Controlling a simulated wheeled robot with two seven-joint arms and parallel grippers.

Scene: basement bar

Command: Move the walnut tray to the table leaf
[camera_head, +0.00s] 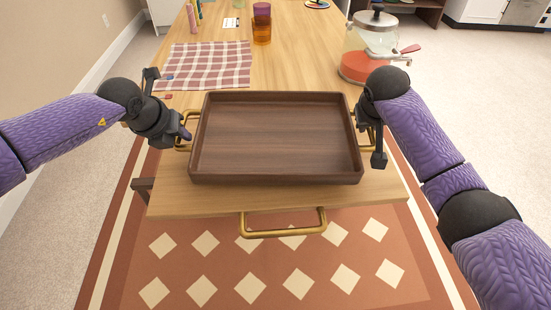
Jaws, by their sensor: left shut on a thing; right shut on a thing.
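The walnut tray (276,139) is a dark brown, empty rectangular tray with a brass handle at each short side. It appears level over the near end of the light wooden table; I cannot tell whether it rests on it or hangs just above. My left gripper (184,138) is shut on the tray's left brass handle (184,118). My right gripper (371,133) is shut on the right handle, which is mostly hidden behind the gripper. The table leaf (175,193) seems to be the near end section, with a brass pull (284,230) at its front edge.
A checked cloth (208,65) lies behind the tray at left. An amber cup (262,25) stands further back. A patterned rug (222,285) covers the floor in front.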

